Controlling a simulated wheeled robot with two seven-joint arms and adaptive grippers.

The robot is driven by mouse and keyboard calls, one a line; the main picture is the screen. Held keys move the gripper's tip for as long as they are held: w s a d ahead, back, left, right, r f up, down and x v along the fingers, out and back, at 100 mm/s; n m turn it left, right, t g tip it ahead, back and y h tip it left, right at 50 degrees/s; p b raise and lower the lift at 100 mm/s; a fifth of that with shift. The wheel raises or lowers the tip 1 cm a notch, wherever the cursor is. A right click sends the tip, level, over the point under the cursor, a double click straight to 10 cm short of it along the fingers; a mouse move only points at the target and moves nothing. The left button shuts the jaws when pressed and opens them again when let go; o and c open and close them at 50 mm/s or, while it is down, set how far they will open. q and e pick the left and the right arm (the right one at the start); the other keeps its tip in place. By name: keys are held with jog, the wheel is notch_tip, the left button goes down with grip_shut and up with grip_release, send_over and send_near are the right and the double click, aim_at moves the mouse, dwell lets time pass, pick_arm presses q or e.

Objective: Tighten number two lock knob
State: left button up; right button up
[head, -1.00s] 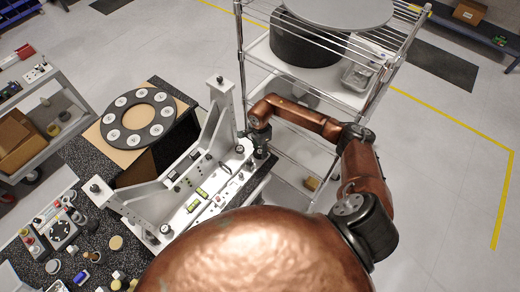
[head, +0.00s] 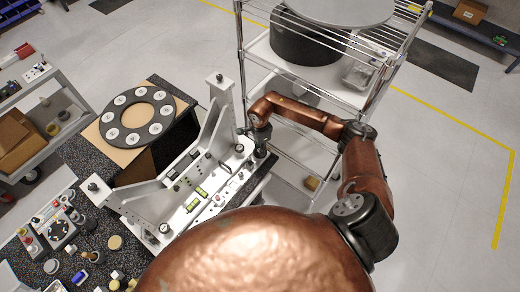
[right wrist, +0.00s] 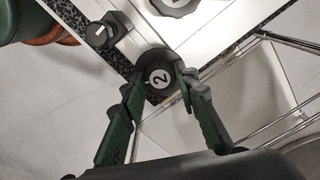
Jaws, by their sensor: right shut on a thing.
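The number two lock knob (right wrist: 159,77) is a dark round knob with a white disc marked "2", seen in the right wrist view at the edge of the fixture. My right gripper (right wrist: 158,88) has its green and black fingers closed on either side of this knob. In the head view my right gripper (head: 258,139) is at the right end of the pale metal mirror fixture (head: 205,209), and the knob there is hard to make out. A knob marked "1" (right wrist: 101,34) sits beside it in the right wrist view. My left gripper is not in view.
A wire rack (head: 300,108) stands close behind and right of my right arm. A dark ring with several white numbered discs (head: 108,117) lies on the bench behind the fixture. Small parts (head: 60,229) crowd the bench at left. Open floor lies at right.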

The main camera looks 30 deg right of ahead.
jog(key=m+b, duration=0.2)
jog(key=m, duration=0.1)
jog(key=shift+f+m, duration=0.15)
jog(key=shift+m, duration=0.15)
jog(key=m+b, duration=0.2)
jog(key=m, duration=0.1)
jog(key=shift+m, duration=0.3)
jog(key=m+b, duration=0.2)
jog(key=m, duration=0.1)
jog(key=shift+m, duration=0.3)
jog(key=m+b, duration=0.1)
jog(key=m, duration=0.2)
jog(key=shift+m, duration=0.3)
jog(key=m+b, duration=0.1)
jog(key=m, duration=0.2)
jog(key=shift+m, duration=0.3)
jog(key=m+b, duration=0.1)
jog(key=m, duration=0.3)
jog(key=shift+m, duration=0.3)
jog(key=m, duration=0.3)
jog(key=shift+m+b, duration=0.3)
jog(key=m, duration=0.4)
jog(key=shift+m, duration=0.3)
